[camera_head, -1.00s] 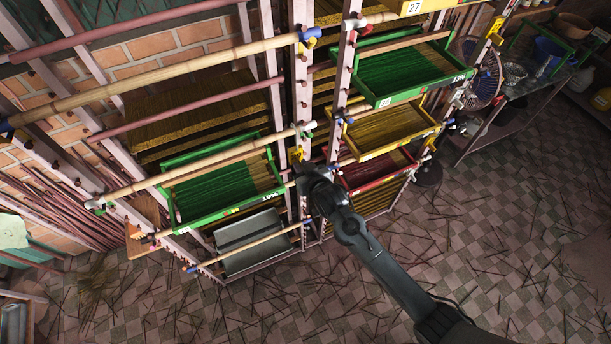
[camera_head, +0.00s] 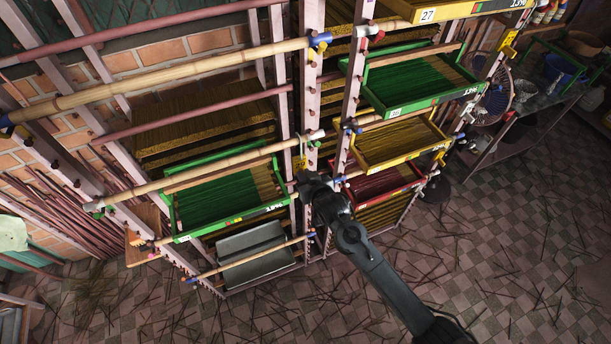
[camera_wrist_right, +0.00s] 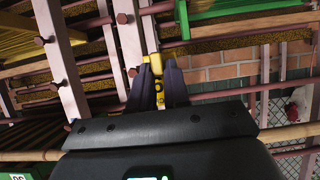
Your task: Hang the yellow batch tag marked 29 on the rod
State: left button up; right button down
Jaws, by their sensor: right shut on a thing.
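A yellow tag (camera_head: 299,163) is in my right gripper (camera_head: 303,178), beside the middle post of the rack. In the right wrist view the yellow tag (camera_wrist_right: 159,86) is between the two fingers (camera_wrist_right: 158,88), which are shut on it; I cannot read its number for certain. A bamboo rod (camera_head: 215,162) with a pale end (camera_head: 316,134) runs just above the gripper in the head view. The tag is just below this rod near that end; I cannot tell whether its loop is around the rod. My left gripper is out of view.
A green tray (camera_head: 230,205) of green sticks is left of my gripper. A yellow tray (camera_head: 400,143) and a red tray (camera_head: 385,185) are to the right. Another bamboo rod (camera_head: 170,78) with a blue end is higher up. Pegs stick out from the posts.

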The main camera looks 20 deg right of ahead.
jog(key=c, duration=1)
grip_release()
jog(key=shift+o, duration=0.2)
jog(key=shift+o, duration=1.3)
jog(key=shift+s, duration=0.1)
